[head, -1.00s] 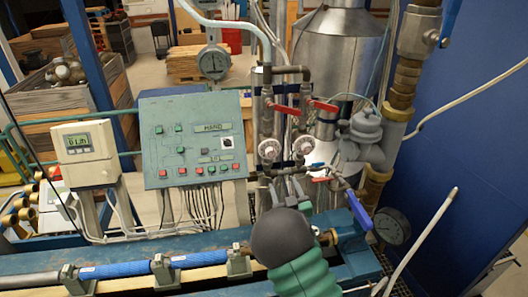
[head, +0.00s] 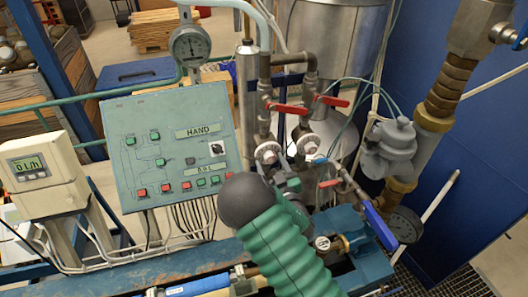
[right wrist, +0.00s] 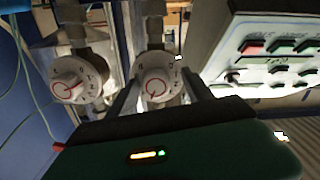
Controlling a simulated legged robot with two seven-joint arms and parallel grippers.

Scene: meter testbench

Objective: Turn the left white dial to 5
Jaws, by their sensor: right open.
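The left white dial (head: 268,152) is a round white knob with a red centre mark on a vertical pipe. It also shows in the right wrist view (right wrist: 156,80), close ahead, where the picture is turned upside down. The right white dial (head: 306,144) is beside it and appears to the left in the wrist view (right wrist: 78,80). My right gripper (head: 284,178) is open just below and in front of the left dial, partly hidden by my green arm. In the wrist view its dark fingers (right wrist: 162,92) flank the left dial, with no clear contact. My left gripper is out of view.
Red valve levers (head: 288,108) sit above the dials. Pipes and thin cables crowd the dials.

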